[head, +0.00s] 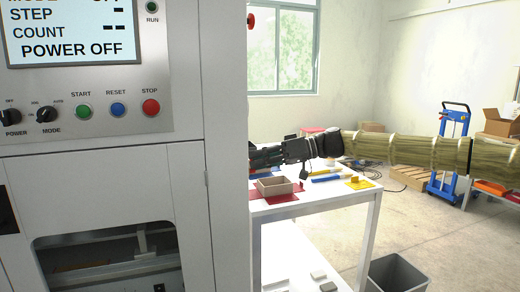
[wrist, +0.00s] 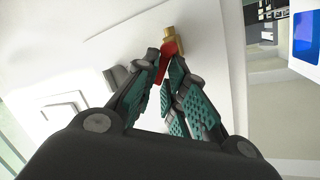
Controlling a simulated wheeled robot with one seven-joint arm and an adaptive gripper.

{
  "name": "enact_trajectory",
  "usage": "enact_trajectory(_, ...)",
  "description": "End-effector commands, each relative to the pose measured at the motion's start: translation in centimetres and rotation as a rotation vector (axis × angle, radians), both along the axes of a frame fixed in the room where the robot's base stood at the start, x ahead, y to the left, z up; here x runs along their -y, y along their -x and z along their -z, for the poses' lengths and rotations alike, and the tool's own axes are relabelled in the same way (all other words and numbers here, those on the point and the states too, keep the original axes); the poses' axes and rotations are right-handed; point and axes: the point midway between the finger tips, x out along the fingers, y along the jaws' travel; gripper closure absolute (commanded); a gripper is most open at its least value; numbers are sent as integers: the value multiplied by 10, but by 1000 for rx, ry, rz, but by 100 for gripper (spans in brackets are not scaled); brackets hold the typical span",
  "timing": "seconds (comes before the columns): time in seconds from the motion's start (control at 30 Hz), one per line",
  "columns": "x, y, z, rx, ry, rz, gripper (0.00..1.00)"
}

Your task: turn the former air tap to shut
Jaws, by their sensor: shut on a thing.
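In the wrist view, the air tap has a brass body (wrist: 170,33) and a red lever (wrist: 168,47) against a white panel. The lever hangs down from the brass body, slightly tilted, and sits between my fingertips. My gripper (wrist: 165,61) is shut on this red lever. In the head view my gripper (head: 254,158) reaches in from the right to the side of the former (head: 105,180). The machine's edge partly hides the fingertips, and the tap cannot be seen there.
A grey bin (head: 397,275) stands on the floor. A blue trolley (head: 450,150) stands at the right. The former's screen reads POWER OFF.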

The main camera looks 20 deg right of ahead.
Motion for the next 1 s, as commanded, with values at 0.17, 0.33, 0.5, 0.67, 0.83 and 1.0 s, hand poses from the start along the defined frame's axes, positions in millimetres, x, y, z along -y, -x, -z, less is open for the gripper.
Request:
enact_trajectory(0.17,-1,-5,-4,-169,11,-1,100)
enact_trajectory(0.33,-1,-9,-1,-332,14,0,100)
enact_trajectory(0.5,-1,-13,3,-492,21,0,100)
enact_trajectory(0.67,-1,-15,7,-636,25,1,100)
enact_trajectory(0.83,-1,-17,11,-764,29,1,100)
enact_trajectory(1.0,-1,-18,16,-861,32,0,100)
